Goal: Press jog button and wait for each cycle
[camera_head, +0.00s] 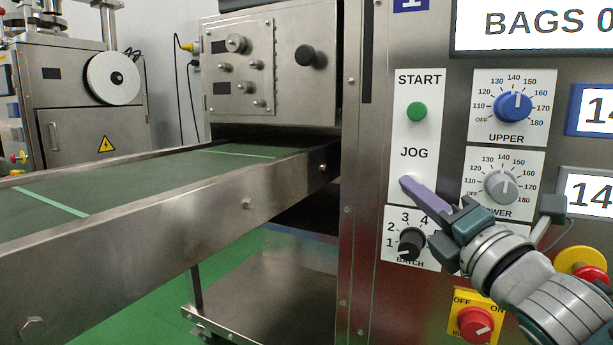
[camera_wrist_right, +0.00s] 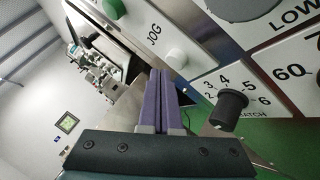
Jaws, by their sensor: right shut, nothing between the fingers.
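The JOG button is a pale round knob (camera_wrist_right: 176,58) below the JOG label in the right wrist view. In the head view it is mostly hidden behind my right fingertips. My right gripper (camera_head: 408,184) has purple fingers, shut together and empty, pointing at the panel just below the JOG label. In the right wrist view the fingertips (camera_wrist_right: 160,72) end close beside the button; I cannot tell whether they touch it. The green START button (camera_head: 416,112) is above on the same white plate. My left gripper is not in view.
The black BATCH knob (camera_head: 410,243) sits just below my fingers. The grey LOWER dial (camera_head: 501,187) and blue UPPER dial (camera_head: 513,106) are to the right. A red switch (camera_head: 475,323) is lower down. The green conveyor belt (camera_head: 130,185) runs left, with no bags visible on it.

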